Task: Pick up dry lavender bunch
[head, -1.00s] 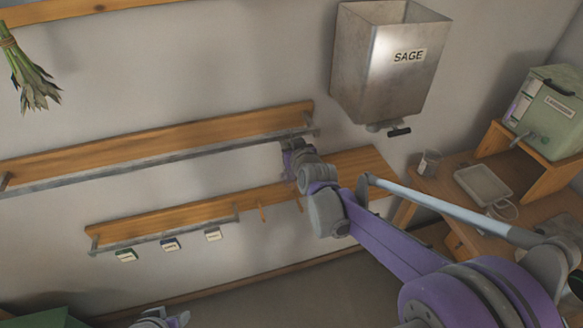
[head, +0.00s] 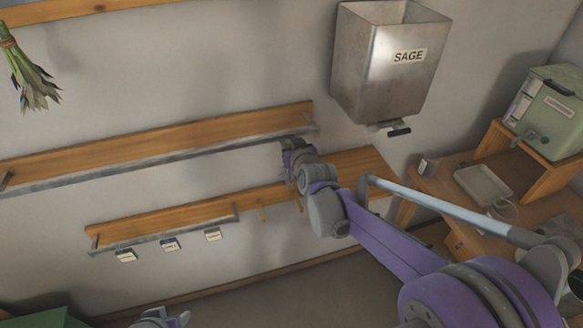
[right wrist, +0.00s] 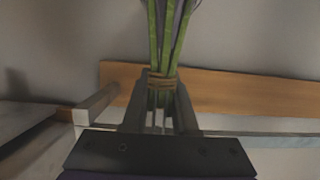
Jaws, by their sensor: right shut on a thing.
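In the right wrist view my right gripper (right wrist: 160,108) is shut on a bunch of green stems (right wrist: 165,35) tied with brown twine (right wrist: 162,80). A hint of purple shows between the stems at the top edge; the bunch's head is out of frame. In the head view the right gripper (head: 294,150) is at the right end of the upper wall shelf, and the held bunch cannot be made out there. A grey and purple part of mine, apparently the left gripper (head: 160,318), shows at the bottom edge; its jaws are unclear.
Another tied bunch (head: 30,75) hangs at the upper left. A metal SAGE hopper (head: 370,75) is on the wall. The upper shelf (head: 150,148) and the lower shelf (head: 160,215) with several small labels run along it. A green box (head: 550,115) stands on the right desk.

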